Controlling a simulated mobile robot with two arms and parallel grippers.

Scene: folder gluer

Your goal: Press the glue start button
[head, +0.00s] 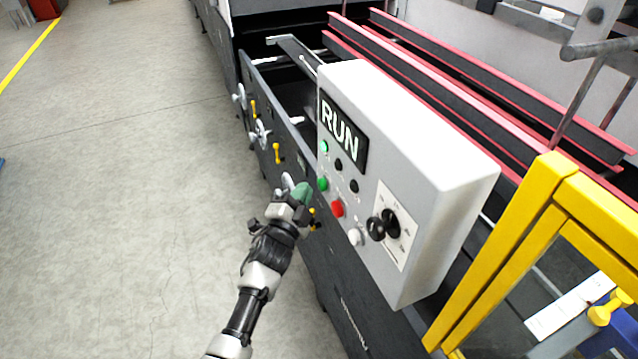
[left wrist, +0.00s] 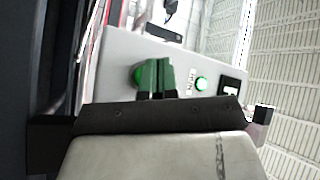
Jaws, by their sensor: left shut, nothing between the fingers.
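The control box (head: 440,165) is light grey, with a RUN display (head: 342,133) on its face. A green push button (head: 322,184) sits on the face, with a red button (head: 337,208) and a white button (head: 355,237) below it. The labels are too small to read. My left gripper (head: 304,193) is shut and empty, its green fingertips just left of the green button. In the left wrist view the green button (left wrist: 136,76) is partly hidden behind the fingertips (left wrist: 156,76). I cannot tell whether they touch. My right gripper is out of view.
A lit green lamp (head: 325,147) and black knobs (head: 338,164) sit above the buttons; a large black dial (head: 391,223) is to their right. A yellow guard frame (head: 500,245) stands right of the box. The floor (head: 120,200) at left is clear.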

